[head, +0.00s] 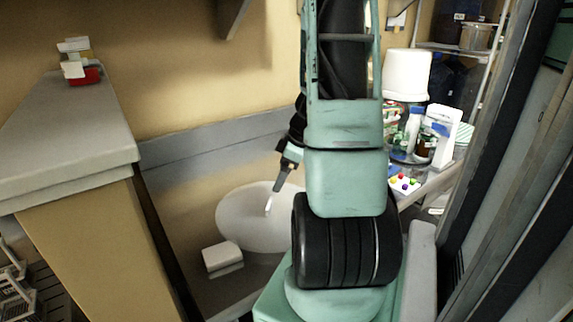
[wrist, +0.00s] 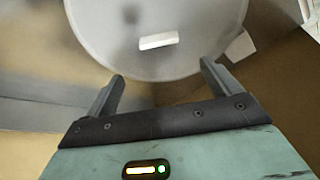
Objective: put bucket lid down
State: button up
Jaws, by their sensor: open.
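The bucket lid (head: 240,222) is a large, pale, round disc low down between the grey counter and my arm. A small white bar like a handle (head: 268,206) is near its middle. In the wrist view the lid (wrist: 110,40) fills the top centre, with the handle (wrist: 158,41) beyond my fingertips. My gripper (wrist: 162,72) is open, with nothing between its fingers, and is apart from the handle. In the head view my gripper (head: 280,182) points down over the lid. My arm hides the lid's right edge. What lies under the lid cannot be told.
A small white block (head: 222,256) is beside the lid's near edge. A grey counter (head: 70,130) stands at the left. At the right, a shelf holds a white bucket (head: 407,76), bottles (head: 413,125) and small coloured items (head: 404,183). A dark frame (head: 500,140) stands far right.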

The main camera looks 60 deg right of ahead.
jog(key=shift+v, duration=1.3)
jog(key=shift+s, duration=0.1)
